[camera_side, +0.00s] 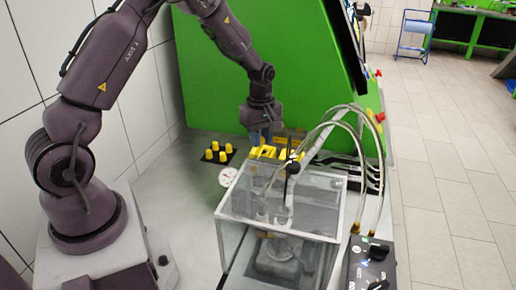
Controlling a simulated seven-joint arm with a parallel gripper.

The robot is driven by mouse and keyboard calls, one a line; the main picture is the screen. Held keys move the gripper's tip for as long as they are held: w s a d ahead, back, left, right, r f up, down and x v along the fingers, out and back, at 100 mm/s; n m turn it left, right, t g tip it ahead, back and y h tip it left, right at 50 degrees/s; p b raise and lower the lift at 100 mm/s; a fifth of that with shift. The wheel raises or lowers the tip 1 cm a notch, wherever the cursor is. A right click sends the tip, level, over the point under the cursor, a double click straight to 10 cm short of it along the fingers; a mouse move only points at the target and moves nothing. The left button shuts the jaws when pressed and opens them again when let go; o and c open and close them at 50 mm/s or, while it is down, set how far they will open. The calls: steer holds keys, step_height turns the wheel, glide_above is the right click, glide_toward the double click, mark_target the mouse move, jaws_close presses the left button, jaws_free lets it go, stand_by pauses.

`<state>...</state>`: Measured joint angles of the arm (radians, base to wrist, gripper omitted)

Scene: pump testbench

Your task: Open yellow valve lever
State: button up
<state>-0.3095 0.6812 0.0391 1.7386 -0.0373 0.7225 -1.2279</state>
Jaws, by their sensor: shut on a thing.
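My gripper (264,138) points down at the back of the bench, in front of the green panel. It is shut on a yellow valve lever (265,151), one of several yellow parts in a row behind the clear box. The fingertips and the exact grip are small and partly hidden, so I cannot tell the lever's angle clearly. More yellow lever parts (284,154) sit just to the right of the gripper.
A clear box (240,215) with a pump inside stands in front of the levers. Hoses (362,130) arch over it to the right. Yellow knobs (222,156) and a round gauge (227,175) are to the left. A black control box (368,262) stands front right.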

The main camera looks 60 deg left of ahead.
steer(key=shift+s+a, duration=0.55)
steer(key=shift+s, duration=0.4)
steer(key=shift+s+a, duration=0.25)
steer(key=shift+s, duration=0.45)
steer(key=shift+s+a, duration=0.1)
steer(key=shift+s, duration=0.9)
